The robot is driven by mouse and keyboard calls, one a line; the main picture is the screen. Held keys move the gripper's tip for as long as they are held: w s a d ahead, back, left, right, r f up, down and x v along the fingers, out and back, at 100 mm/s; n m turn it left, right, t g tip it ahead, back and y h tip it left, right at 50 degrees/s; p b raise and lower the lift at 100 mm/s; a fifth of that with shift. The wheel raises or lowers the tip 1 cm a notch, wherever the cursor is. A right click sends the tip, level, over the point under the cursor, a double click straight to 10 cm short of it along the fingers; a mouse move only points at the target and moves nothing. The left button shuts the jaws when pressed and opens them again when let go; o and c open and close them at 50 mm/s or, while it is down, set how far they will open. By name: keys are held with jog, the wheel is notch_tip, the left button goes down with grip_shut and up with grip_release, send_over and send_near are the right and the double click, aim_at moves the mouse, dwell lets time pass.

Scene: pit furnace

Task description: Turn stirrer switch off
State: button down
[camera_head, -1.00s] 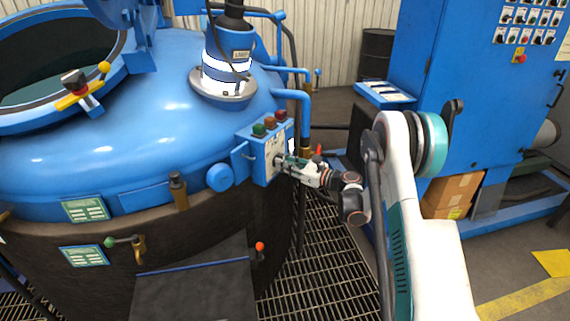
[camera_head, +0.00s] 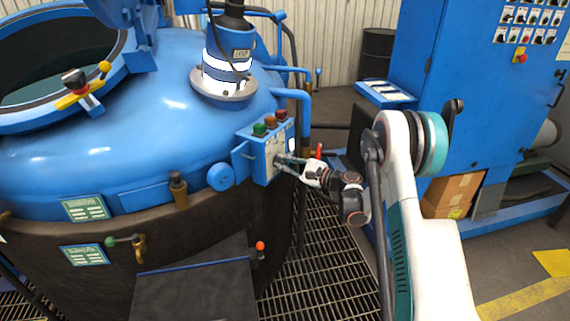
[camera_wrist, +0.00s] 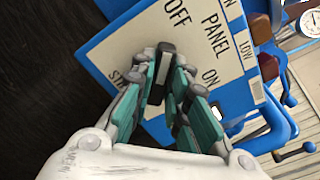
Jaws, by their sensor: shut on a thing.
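The stirrer control panel is a small blue box (camera_head: 266,150) on the side of the blue furnace vessel. In the wrist view its white label plate (camera_wrist: 105,50) shows OFF, PANEL, ON and LOW, with a partly hidden word starting "ST". The dark switch knob (camera_wrist: 163,62) with a light stripe stands on the plate near OFF. My gripper (camera_head: 281,161) is at the panel's front face. In the wrist view its teal-padded fingers (camera_wrist: 165,75) are closed around the knob, which they partly hide.
A tall blue cabinet (camera_head: 480,90) stands to the right. Metal grating (camera_head: 315,265) covers the floor below.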

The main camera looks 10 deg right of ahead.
dwell(0.5)
jog(key=c, duration=1.6)
grip_release()
jog(key=shift+o, duration=0.2)
jog(key=shift+s+d, duration=0.1)
jog(key=v, duration=1.1)
jog(key=shift+s+d, duration=0.25)
jog(key=shift+d, duration=0.05)
